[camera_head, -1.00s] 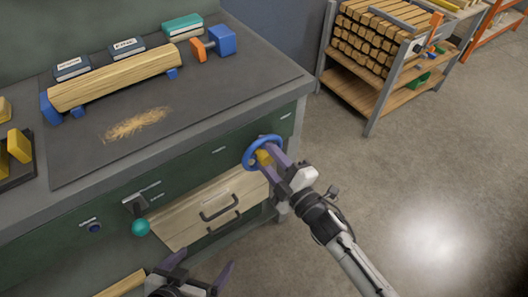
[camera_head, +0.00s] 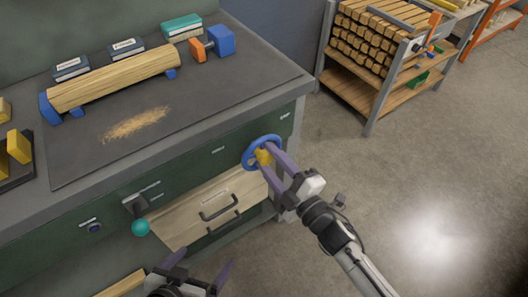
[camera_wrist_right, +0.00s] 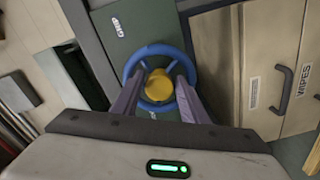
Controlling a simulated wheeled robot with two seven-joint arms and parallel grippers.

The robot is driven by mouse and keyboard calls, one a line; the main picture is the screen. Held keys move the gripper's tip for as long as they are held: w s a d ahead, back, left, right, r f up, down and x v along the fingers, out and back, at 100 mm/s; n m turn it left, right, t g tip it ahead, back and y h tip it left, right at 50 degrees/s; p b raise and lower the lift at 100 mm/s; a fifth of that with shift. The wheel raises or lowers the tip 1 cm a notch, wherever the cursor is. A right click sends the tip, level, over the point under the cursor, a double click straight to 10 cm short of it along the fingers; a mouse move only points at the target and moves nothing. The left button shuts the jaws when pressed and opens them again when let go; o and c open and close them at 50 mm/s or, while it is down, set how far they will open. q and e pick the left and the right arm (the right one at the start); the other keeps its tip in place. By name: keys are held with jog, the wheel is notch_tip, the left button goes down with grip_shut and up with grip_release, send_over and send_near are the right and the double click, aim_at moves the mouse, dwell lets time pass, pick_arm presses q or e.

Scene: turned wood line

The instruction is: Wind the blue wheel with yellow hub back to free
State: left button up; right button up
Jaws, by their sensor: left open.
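The blue wheel with yellow hub (camera_head: 248,159) is on the green bench front, near its right corner. Its round yellow hub (camera_wrist_right: 159,88) shows in the middle of the blue ring in the right wrist view. My right gripper (camera_head: 267,158) is at the wheel, its purple fingers on either side of the hub. The fingers look spread with the hub between their tips; contact is hard to tell. My left gripper (camera_head: 205,268) is open and empty at the bottom of the head view, below and left of the wheel, in front of the bench.
A pale drawer (camera_head: 193,211) stands out left of the wheel. A teal knob (camera_head: 140,227) sticks out further left. A wooden log (camera_head: 115,80) on blue supports lies on the bench top (camera_head: 215,110). Clear floor (camera_head: 420,180) lies right of the bench, before a wood rack (camera_head: 370,90).

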jog(key=v, duration=0.7)
jog(key=shift+s+d, duration=0.2)
jog(key=shift+s, duration=0.05)
jog(key=s+d+f+m+g+h, duration=0.6)
jog(key=s+d+f+m, duration=0.5)
jog(key=m, duration=0.7)
jog(key=s+f+h, duration=0.2)
jog(key=s+f, duration=0.1)
jog(key=s, duration=0.1)
jog(key=shift+d, duration=0.2)
jog(key=shift+f, duration=0.15)
